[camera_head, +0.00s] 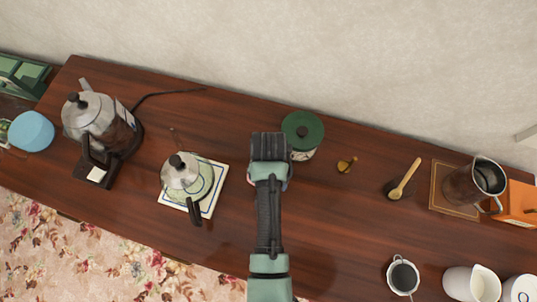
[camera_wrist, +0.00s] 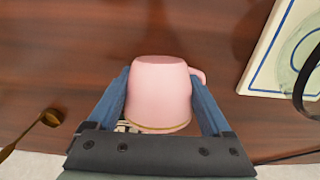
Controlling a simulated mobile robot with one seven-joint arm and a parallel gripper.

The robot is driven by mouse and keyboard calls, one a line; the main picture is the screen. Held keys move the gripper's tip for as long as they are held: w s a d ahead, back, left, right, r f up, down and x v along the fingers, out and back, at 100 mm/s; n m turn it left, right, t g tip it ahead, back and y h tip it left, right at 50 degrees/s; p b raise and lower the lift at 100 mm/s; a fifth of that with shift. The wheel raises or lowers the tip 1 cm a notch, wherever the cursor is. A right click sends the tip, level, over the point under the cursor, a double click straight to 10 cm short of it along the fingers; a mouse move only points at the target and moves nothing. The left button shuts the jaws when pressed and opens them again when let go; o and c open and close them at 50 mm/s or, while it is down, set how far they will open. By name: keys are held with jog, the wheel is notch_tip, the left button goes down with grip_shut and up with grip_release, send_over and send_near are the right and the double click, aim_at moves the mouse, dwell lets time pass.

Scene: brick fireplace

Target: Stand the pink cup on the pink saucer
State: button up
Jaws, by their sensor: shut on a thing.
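The pink cup (camera_wrist: 160,93) is between the two blue fingers of my gripper (camera_wrist: 158,82) in the wrist view. My gripper is shut on it. The gold-edged rim is on the side toward the gripper, the narrower base points away, and the handle sticks out to the right. In the head view my gripper (camera_head: 268,165) is over the middle of the dark wooden table, and it hides most of the cup. I see no pink saucer in either view. Whether the cup touches the table cannot be told.
A kettle (camera_head: 98,118) stands far left. A brass piece (camera_head: 346,165), wooden spoon (camera_head: 405,179) and metal jug (camera_head: 473,182) are right. The table's front middle looks mostly bare.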

jog(key=o, duration=1.2)
jog(key=shift+f, duration=0.2)
jog(key=shift+o, duration=1.1)
jog(key=shift+r, duration=0.15)
